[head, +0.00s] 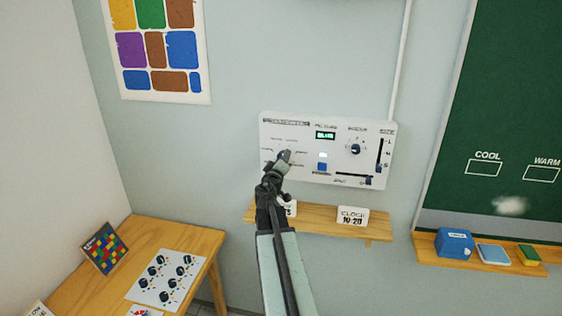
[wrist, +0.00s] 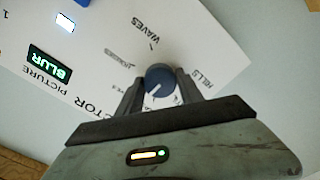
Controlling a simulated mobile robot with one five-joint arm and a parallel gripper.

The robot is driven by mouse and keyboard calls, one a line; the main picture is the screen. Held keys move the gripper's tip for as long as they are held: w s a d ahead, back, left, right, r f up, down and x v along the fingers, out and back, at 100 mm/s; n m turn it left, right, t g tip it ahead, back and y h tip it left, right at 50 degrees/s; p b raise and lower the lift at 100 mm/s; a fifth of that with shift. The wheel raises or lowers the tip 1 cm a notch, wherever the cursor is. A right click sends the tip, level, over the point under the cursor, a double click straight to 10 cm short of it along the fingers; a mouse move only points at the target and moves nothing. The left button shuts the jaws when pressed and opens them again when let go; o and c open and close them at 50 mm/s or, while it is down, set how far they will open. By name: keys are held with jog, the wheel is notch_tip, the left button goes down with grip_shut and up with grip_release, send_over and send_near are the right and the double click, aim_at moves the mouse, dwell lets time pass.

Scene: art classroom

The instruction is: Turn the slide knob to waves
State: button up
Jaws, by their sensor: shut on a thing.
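The white control panel (head: 337,180) is mounted on the wall. My gripper (head: 283,157) is at its left part, over the slide knob, which it mostly hides in the head view. In the wrist view my gripper (wrist: 160,88) has one finger on each side of the round blue slide knob (wrist: 159,76) and is shut on it. The knob's white pointer line aims to the lower left there, away from the printed WAVES label (wrist: 153,32). The HILLS label (wrist: 201,79) is to the right. Other labels around the knob are small or partly hidden.
The picture display (wrist: 50,66) reads BLUR. The panel also has another round knob (head: 355,149), a blue switch (head: 322,167) and sliders (head: 379,168) on the right. A wooden shelf (head: 318,222) with cards, including a clock card (head: 352,216), is just below.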

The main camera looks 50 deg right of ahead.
jog(key=m, duration=2.4)
jog(key=shift+s+d, duration=0.1)
jog(key=shift+m, duration=0.3)
jog(key=o, duration=1.4)
